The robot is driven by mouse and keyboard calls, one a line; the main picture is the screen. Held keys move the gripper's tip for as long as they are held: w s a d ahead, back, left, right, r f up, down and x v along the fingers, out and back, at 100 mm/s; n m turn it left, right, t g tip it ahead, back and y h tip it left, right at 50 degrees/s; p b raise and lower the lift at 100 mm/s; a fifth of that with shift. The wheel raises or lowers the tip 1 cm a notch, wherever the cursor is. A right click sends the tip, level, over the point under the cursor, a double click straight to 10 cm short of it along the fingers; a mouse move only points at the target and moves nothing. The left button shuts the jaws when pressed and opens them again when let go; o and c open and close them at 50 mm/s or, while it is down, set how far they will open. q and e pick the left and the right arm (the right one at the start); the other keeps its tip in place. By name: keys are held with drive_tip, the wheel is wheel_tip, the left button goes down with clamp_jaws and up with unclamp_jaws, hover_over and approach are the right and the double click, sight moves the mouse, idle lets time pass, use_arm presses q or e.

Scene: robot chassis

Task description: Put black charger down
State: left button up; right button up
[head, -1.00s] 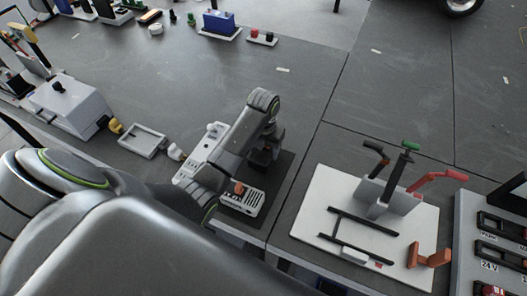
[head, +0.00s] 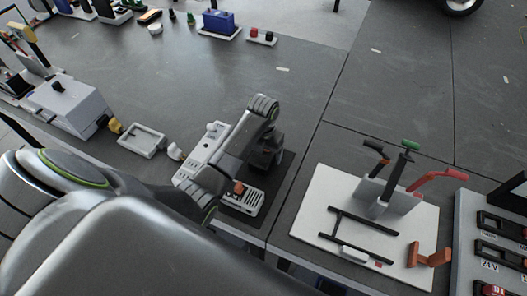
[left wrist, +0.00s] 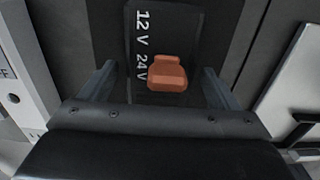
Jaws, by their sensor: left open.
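The black charger (left wrist: 185,30) shows in the left wrist view as a dark face marked 12 V and 24 V, with an orange knob on it. My left gripper (left wrist: 158,74) is open, with one finger on either side of the charger. I cannot tell from the head view how the charger rests. My right gripper is not in view.
A white board (head: 312,218) with coloured-handled clamps stands to the right, and a 12/24 V panel (head: 470,235) is at the right edge. A grey tray (head: 143,140) lies to the left. The table beyond is mostly clear.

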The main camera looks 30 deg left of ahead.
sight(264, 153)
use_arm(q)
drive_tip(key=shift+r, duration=0.25)
drive_tip(key=shift+w+r, duration=0.1)
drive_tip(key=shift+r, duration=0.2)
wheel_tip(264, 153, up, 6)
drive_tip(key=shift+f, duration=0.25)
drive_tip(key=shift+r+p, duration=2.2)
drive_tip(key=shift+r, duration=0.65)
